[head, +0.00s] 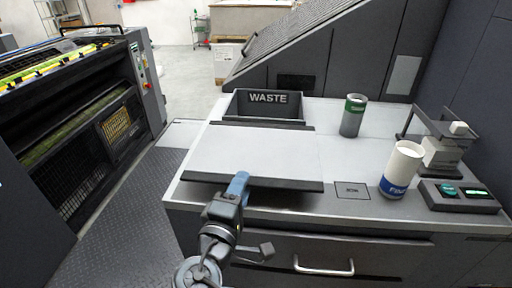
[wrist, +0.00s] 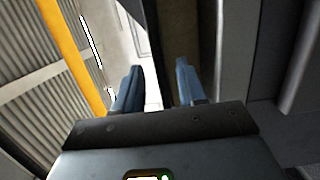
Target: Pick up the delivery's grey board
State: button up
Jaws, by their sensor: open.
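My gripper (head: 238,186) has blue fingers and is at the front edge of the counter, overlapping the dark lip of a light grey flat panel (head: 255,155) in the head view. I cannot tell whether it touches the lip, or whether this panel is the delivery's grey board; no other loose grey board is clear. In the wrist view my gripper (wrist: 158,88) is open, with its two blue fingers apart. A pale surface and a dark strip show beyond the gap, and I see nothing held between the fingers.
A dark bin marked WASTE (head: 268,106) is behind the panel. A green-labelled can (head: 352,120) and a white and blue can (head: 399,172) stand to the right, near a small device (head: 460,194). A drawer handle (head: 323,267) is below; a press (head: 85,110) is left.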

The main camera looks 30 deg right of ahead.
jog(key=shift+x, duration=1.5)
grip_shut()
